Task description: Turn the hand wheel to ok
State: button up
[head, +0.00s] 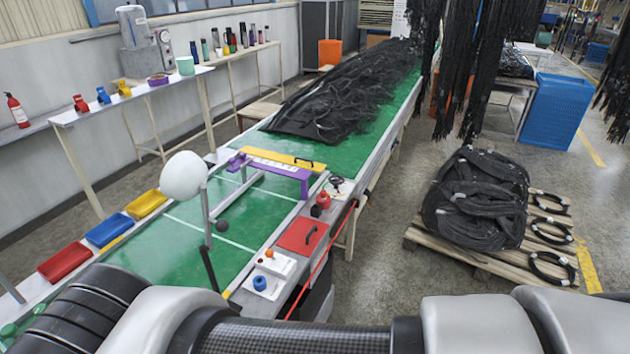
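A small dark round part that may be the hand wheel (337,182) sits on a pale plate at the right edge of the green conveyor table. Beside it is a small red round part (323,200) with a black knob by it; I cannot tell for sure which of these is the wheel. No "ok" mark is readable at this size. My gripper is out of view; only my arm's links cross the bottom of the head view, well apart from these parts.
A red panel with a handle (302,236) and a box with a blue knob (260,284) line the near right edge. A purple-and-yellow frame (276,168) spans the green belt (180,250). Black hoses (345,95) cover the far belt; a pallet (490,258) stands right.

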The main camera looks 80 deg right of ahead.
aim_at(336, 184)
jog(key=z, duration=2.8)
jog(key=i+l+u, duration=0.1)
jog(key=i, duration=0.4)
jog(key=i+l+u, duration=0.1)
jog(key=i+l, duration=0.2)
jog(key=i, duration=0.25)
jog(key=i+l+u, duration=0.15)
jog(key=i+l, duration=0.15)
jog(key=i, duration=0.2)
jog(key=i+l+u, duration=0.1)
jog(key=i+l, duration=0.2)
jog(key=i, duration=0.2)
